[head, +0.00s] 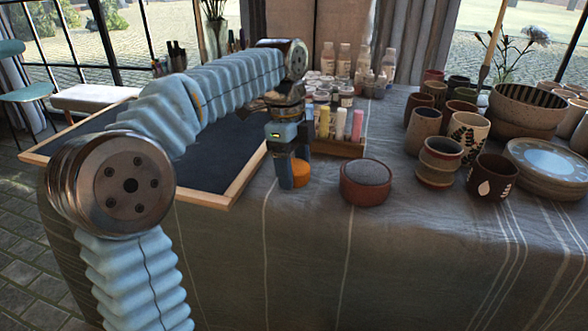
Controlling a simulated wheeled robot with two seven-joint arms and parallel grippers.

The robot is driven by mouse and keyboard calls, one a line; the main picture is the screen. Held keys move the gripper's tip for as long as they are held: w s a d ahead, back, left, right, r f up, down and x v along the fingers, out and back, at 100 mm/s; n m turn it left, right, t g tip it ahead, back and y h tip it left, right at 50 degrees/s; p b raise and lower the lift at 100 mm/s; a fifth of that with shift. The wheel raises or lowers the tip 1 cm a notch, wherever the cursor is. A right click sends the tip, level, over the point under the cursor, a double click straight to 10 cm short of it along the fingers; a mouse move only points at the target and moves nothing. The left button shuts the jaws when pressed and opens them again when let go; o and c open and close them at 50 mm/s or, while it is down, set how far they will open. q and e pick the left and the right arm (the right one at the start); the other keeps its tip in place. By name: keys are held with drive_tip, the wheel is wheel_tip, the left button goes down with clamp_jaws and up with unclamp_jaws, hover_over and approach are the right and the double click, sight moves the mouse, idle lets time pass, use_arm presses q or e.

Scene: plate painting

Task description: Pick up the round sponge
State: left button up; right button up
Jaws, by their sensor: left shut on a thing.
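The round sponge (301,174) is orange and shows low between the fingers of my left gripper (293,177). The gripper points down, with its blue-grey fingers shut on the sponge. The fingers hide part of the sponge, and I cannot tell whether it touches the table. The left arm reaches in from the left over a dark tray. My right gripper is not in view.
A round reddish bowl with a grey top (366,182) stands just right of the gripper. Behind are a wooden holder (338,147) with coloured sticks and several bottles. Cups, bowls and stacked plates (548,167) crowd the right. A wood-framed dark tray (215,170) lies left.

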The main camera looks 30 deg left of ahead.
use_arm(q)
drive_tip(key=shift+r, duration=0.55)
drive_tip(key=s+d+r+p, duration=0.2)
drive_tip(key=s+d+r, duration=0.7)
drive_tip(key=r, duration=0.3)
drive_tip(key=shift+s+d, duration=0.15)
drive_tip(key=shift+d, duration=0.6)
drive_tip(key=shift+f, duration=0.1)
